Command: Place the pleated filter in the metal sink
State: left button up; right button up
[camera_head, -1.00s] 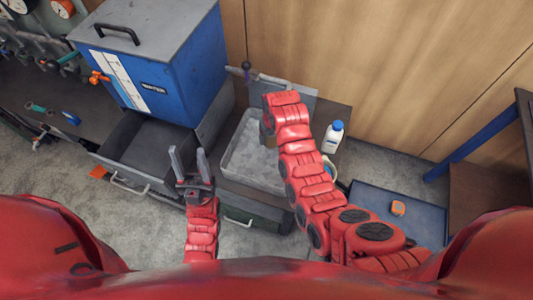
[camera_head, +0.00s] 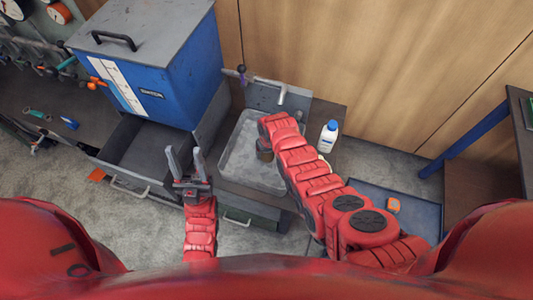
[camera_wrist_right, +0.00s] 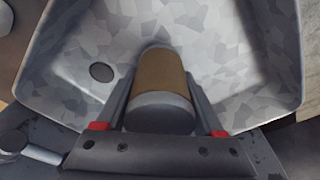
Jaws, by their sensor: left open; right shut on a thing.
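The metal sink (camera_head: 243,160) is a grey square basin in the counter at the middle of the head view. The basin also fills most of the right wrist view (camera_wrist_right: 220,45), with a dark round drain at its left. The tan, cylindrical pleated filter (camera_wrist_right: 160,78) has a grey end cap and sits between the fingers of my right gripper (camera_wrist_right: 160,100). My right gripper is shut on it over the basin. In the head view, my right arm covers much of the filter (camera_head: 264,152). My left gripper (camera_head: 185,162) is open and empty, left of the sink.
A blue box machine (camera_head: 175,75) with an open grey drawer (camera_head: 150,150) stands left of the sink. A faucet (camera_head: 270,85) is behind the basin. A white bottle (camera_head: 329,137) stands to the right. A blue tray (camera_head: 425,215) holds an orange item (camera_head: 393,205).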

jog(key=shift+f, duration=0.5)
jog(key=shift+f+b, duration=0.45)
jog(key=shift+f, duration=0.25)
